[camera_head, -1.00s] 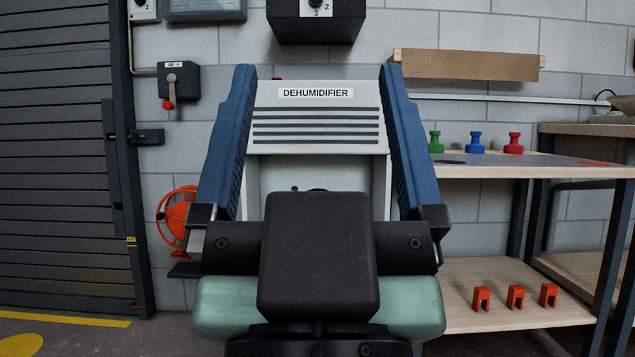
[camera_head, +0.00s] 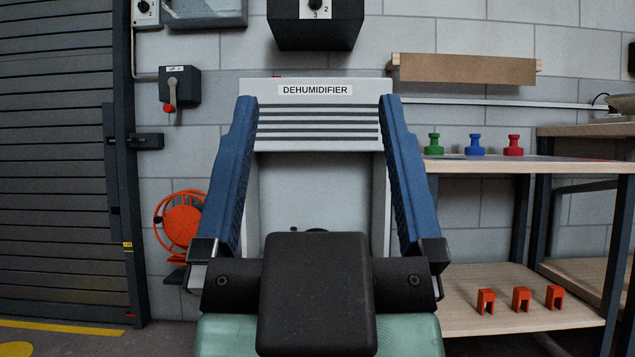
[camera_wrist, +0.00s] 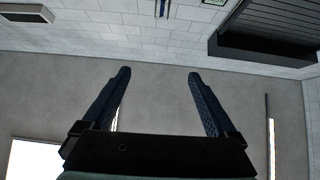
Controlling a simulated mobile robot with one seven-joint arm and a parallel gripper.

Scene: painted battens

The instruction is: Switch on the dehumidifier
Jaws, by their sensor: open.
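The dehumidifier (camera_head: 318,105) is a pale grey unit against the wall, with a name label, dark slats and a recessed lower front. A small red part (camera_head: 277,77) shows at its top edge, left of the label; its shape is too small to tell. A dark round part in the recess (camera_head: 317,230) is mostly hidden behind my gripper body. My gripper (camera_head: 317,99) is open and empty, its blue fingers pointing up in front of the dehumidifier's sides; I cannot tell the gap in depth. The wrist view shows both fingers (camera_wrist: 159,75) apart with nothing between them.
A black box with a numbered dial (camera_head: 316,22) hangs above. A lever box (camera_head: 180,88) and orange reel (camera_head: 182,226) are at left beside a dark shutter (camera_head: 55,160). At right, a bench (camera_head: 480,166) bears coloured pegs, with orange clips (camera_head: 520,299) on its lower shelf.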

